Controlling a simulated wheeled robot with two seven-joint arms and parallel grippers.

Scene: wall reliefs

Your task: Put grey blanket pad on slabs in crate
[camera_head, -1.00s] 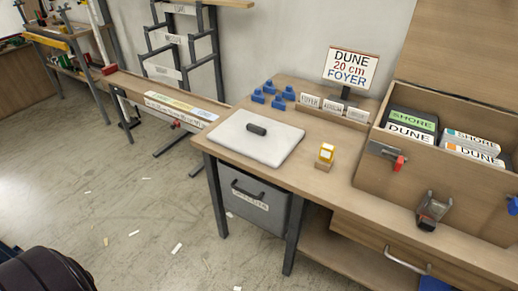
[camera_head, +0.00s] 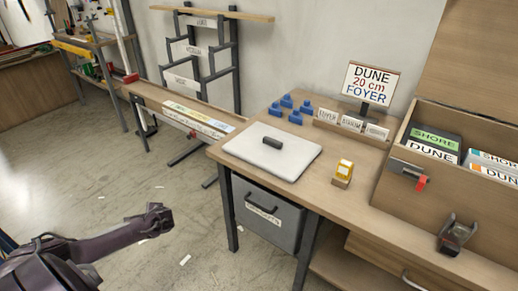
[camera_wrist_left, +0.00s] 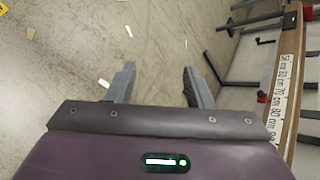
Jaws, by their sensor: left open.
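The grey blanket pad (camera_head: 240,145) appears to be the light, flat pad on the near left of the workbench, with a small dark block or handle (camera_head: 287,143) on top. The wooden crate (camera_head: 400,200) stands open at the right end of the bench. Upright slabs (camera_head: 434,142) labelled SHORE and DUNE fill it in two groups. My left arm comes in low from the left, its end (camera_head: 155,218) over the floor, well apart from the pad. In the left wrist view my left gripper (camera_wrist_left: 160,85) is open and empty above the floor. My right gripper is out of view.
A yellow-and-white block (camera_head: 343,172), several blue pieces (camera_head: 288,108), a card rack (camera_head: 350,124) and a DUNE sign (camera_head: 370,83) stand on the bench. A grey clamp-like item (camera_head: 458,235) is at the crate's front. A long low rail (camera_head: 180,108) adjoins the bench's left.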

